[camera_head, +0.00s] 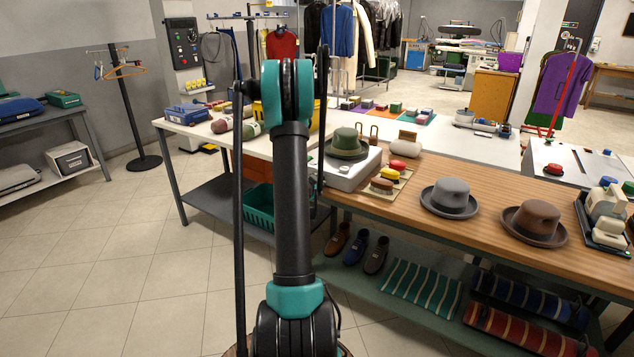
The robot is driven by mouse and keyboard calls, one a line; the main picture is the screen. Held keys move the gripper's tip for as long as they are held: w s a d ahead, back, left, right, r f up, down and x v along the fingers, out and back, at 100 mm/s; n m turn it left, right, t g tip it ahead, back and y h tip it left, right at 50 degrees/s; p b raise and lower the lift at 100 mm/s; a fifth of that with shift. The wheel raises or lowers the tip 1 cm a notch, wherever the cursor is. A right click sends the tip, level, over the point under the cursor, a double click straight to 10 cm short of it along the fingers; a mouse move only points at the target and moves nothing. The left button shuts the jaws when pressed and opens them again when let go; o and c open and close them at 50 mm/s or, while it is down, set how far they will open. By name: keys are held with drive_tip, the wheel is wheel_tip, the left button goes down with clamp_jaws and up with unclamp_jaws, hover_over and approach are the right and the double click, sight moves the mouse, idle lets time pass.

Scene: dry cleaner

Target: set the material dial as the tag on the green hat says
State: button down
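The green hat (347,140) has a dark band and sits upright on a white box-like unit (352,182) at the near left end of the wooden counter. No tag on the hat can be made out from here. Small round details show on the white unit's top; I cannot tell whether one is the material dial. A dark control panel (184,45) with small coloured marks stands on a pillar at the back left; its details are too small to read. My arm rises through the middle of the view, left of the hat. My gripper is not in view.
The wooden counter (475,173) also holds a grey hat (450,196), a brown hat (535,221) and several brushes (388,176). Shoes and striped rolls lie on its lower shelf. A white-topped table (245,146) adjoins it. The tiled floor (130,250) at left is clear.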

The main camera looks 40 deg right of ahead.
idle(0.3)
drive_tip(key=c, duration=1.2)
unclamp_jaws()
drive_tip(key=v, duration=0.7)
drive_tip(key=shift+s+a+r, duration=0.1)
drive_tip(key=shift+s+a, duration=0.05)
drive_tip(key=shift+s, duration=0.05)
